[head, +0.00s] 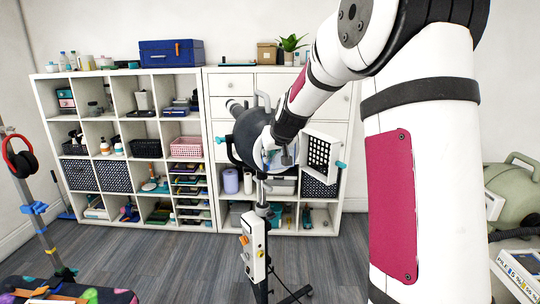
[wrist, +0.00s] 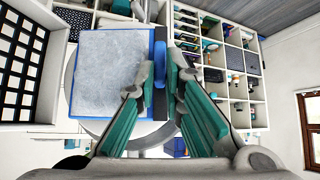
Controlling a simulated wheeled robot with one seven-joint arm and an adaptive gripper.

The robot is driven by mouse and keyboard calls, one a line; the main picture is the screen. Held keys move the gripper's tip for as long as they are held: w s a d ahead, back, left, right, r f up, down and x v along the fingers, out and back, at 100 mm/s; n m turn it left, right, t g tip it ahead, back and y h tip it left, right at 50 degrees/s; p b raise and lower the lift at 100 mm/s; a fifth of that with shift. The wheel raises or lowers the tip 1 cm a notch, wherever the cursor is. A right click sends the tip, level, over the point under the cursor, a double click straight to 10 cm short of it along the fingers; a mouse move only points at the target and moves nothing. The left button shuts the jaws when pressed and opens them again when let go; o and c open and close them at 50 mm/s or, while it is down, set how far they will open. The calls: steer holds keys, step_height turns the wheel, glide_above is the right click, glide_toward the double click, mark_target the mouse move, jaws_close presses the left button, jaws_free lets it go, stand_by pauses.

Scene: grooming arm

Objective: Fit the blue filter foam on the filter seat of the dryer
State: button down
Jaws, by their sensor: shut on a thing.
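My gripper (wrist: 167,68) is shut on one edge of the filter foam (wrist: 108,75). The foam is a square pad with a fuzzy pale grey face and blue edges. In the wrist view it lies in front of a pale round part of the dryer (wrist: 70,78), covering most of it; I cannot tell whether they touch. The filter seat itself is hidden behind the foam. In the head view the dark rounded dryer (head: 250,132) stands on a post, and my gripper (head: 283,158) is at its front, partly hidden by my arm.
A black grid in a white frame (head: 321,152) stands open to the right of the dryer; it fills the left of the wrist view (wrist: 22,65). White shelves (head: 120,130) line the wall behind. A green machine (head: 515,195) stands at right. The floor (head: 170,260) around the stand is mostly clear.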

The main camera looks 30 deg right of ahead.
steer(key=shift+w+d+b, duration=0.2)
steer(key=shift+w+b, duration=0.35)
steer(key=shift+w, duration=0.35)
steer(key=c, duration=1.6)
jaws_free()
steer(key=v, duration=1.2)
